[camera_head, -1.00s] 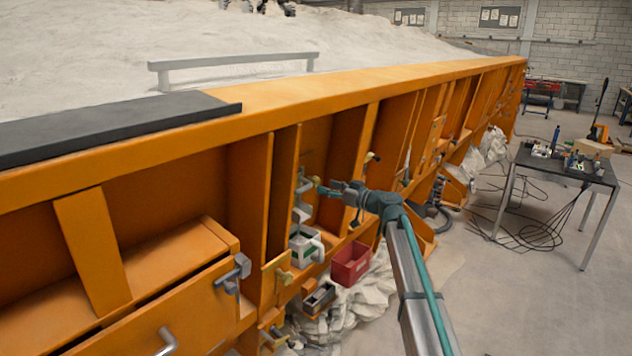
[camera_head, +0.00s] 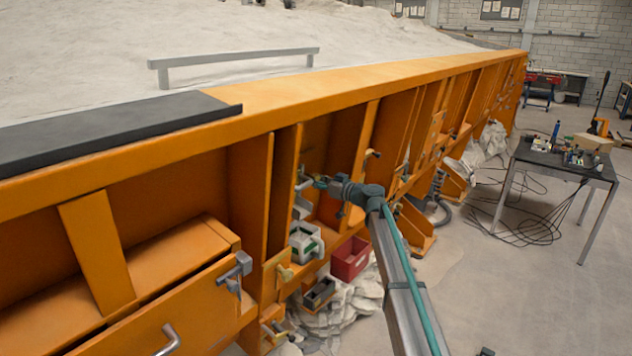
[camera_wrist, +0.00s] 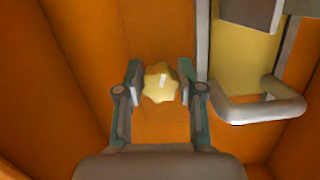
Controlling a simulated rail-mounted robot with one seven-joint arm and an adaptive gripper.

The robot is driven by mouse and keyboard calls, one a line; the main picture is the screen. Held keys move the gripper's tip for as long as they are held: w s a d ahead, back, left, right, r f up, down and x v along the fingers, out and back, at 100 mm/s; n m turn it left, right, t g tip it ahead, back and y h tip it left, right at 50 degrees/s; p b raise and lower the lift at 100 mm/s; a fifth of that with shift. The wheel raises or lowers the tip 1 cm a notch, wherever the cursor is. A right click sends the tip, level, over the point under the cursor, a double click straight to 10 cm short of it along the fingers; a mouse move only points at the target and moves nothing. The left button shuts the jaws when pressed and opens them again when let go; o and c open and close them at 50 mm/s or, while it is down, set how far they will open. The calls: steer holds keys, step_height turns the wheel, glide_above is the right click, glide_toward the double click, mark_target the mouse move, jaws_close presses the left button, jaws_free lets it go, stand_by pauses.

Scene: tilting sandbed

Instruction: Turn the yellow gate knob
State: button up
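The yellow gate knob (camera_wrist: 159,84) is star-shaped with a pale mark on its face, and sits in front of an orange wall in the wrist view. My gripper (camera_wrist: 159,82) is open, with one finger on each side of the knob. A narrow gap seems to show on both sides, so I see no clear contact. In the head view my gripper (camera_head: 312,182) reaches into an orange bay of the sandbed's side. I cannot make out this knob there.
A grey bar handle (camera_wrist: 262,108) on a yellow plate is close right of my gripper in the wrist view. Orange ribs wall the bay. A white-and-green box (camera_head: 306,240) and a red bin (camera_head: 350,259) sit below. A cluttered table (camera_head: 565,167) stands right.

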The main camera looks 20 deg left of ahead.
steer(key=c, duration=0.4)
steer(key=shift+o, duration=0.2)
